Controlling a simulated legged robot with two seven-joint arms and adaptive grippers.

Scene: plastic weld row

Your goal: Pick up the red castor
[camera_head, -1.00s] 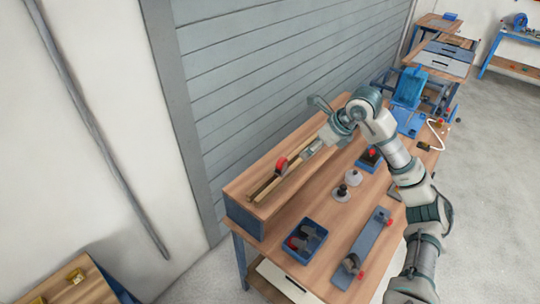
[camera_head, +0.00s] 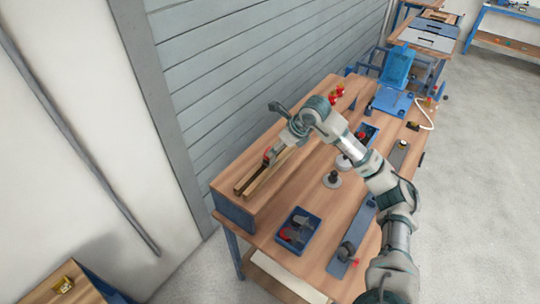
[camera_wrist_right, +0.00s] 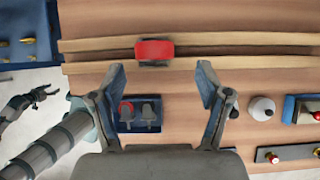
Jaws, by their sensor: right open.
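The red castor (camera_head: 267,155) sits on wooden rails on the raised wooden shelf by the shuttered wall, partly hidden by my right gripper (camera_head: 273,160) in the head view. In the right wrist view the castor (camera_wrist_right: 154,50) shows as a red wheel with a dark part below, lying across the rails. My right gripper (camera_wrist_right: 160,75) is open and empty, its fingers spread to either side of the castor's line; the castor lies just beyond the fingertips. A dark claw, likely my left gripper (camera_wrist_right: 38,98), shows at the left edge of the right wrist view, its jaws unclear.
The wooden rails (camera_wrist_right: 250,43) run along the shelf. A blue tray (camera_head: 314,224) with red and grey parts lies on the bench. A white-and-dark round piece (camera_head: 332,181) and a blue-grey bar (camera_head: 352,236) stand nearby. A blue machine (camera_head: 396,66) is farther back.

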